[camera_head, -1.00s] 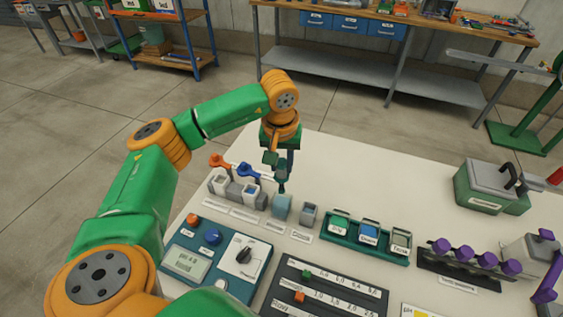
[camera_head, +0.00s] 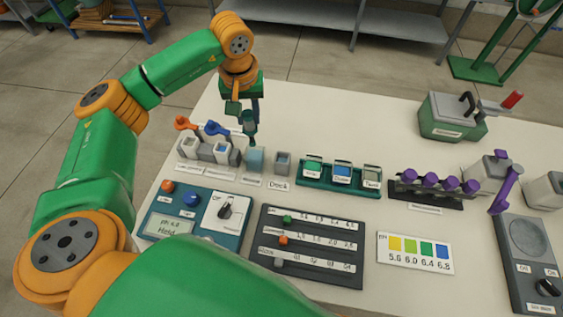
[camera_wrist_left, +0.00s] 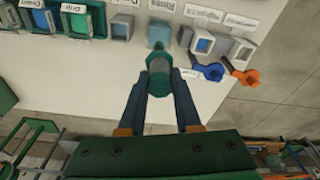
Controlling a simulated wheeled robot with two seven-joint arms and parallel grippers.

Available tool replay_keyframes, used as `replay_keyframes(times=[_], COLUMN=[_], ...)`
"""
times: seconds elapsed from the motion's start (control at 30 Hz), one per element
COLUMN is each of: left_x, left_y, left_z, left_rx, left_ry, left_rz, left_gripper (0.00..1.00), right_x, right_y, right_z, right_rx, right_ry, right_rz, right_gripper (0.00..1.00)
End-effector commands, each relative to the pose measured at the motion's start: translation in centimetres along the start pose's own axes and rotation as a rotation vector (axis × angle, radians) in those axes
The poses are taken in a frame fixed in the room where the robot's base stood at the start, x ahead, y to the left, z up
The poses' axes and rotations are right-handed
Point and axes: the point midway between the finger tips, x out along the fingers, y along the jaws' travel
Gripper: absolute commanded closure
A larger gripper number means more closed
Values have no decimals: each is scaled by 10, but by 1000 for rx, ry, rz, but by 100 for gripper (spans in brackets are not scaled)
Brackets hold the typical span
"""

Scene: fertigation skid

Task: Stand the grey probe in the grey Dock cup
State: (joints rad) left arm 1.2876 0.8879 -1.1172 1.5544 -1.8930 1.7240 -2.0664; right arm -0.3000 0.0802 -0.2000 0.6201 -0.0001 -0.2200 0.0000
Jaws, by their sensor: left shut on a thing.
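My left gripper (camera_head: 249,122) is shut on the grey probe, which looks teal-grey with a grey end in the left wrist view (camera_wrist_left: 160,72). The probe points down, roughly upright, over the blue-grey cup (camera_head: 255,162). Whether its tip is inside that cup or just above it, I cannot tell. The grey Dock cup (camera_head: 282,165) stands just right of the blue-grey cup, behind its "Dock" label, and looks empty. In the left wrist view the Dock cup (camera_wrist_left: 121,28) is left of the blue-grey cup (camera_wrist_left: 159,36). My right gripper is not in view.
Left of the blue-grey cup are grey cups (camera_head: 188,147) and orange (camera_head: 184,123) and blue (camera_head: 216,128) handled pieces. A green tray (camera_head: 326,187) with several small containers sits close right of the Dock cup. A meter box (camera_head: 192,216) and slider panel (camera_head: 311,245) lie in front.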

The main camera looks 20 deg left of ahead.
Motion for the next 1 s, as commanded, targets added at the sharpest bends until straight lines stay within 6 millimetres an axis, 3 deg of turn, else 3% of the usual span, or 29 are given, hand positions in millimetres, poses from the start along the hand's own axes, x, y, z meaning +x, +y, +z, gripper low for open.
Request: replay_keyframes(times=[0.47, 0.8, 1.0], left_x=[-1, -2, 10], left_y=[3, 72, 77], left_z=[0, 20, 23], left_rx=[17, 478, 521], left_ry=[0, -2, 0], left_rz=[2, 72, 79], left_gripper=[100, 100, 100], right_x=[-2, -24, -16], right_y=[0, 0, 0], right_z=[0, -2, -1], right_rx=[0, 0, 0], right_ry=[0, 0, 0], right_rz=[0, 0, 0], right_gripper=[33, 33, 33])
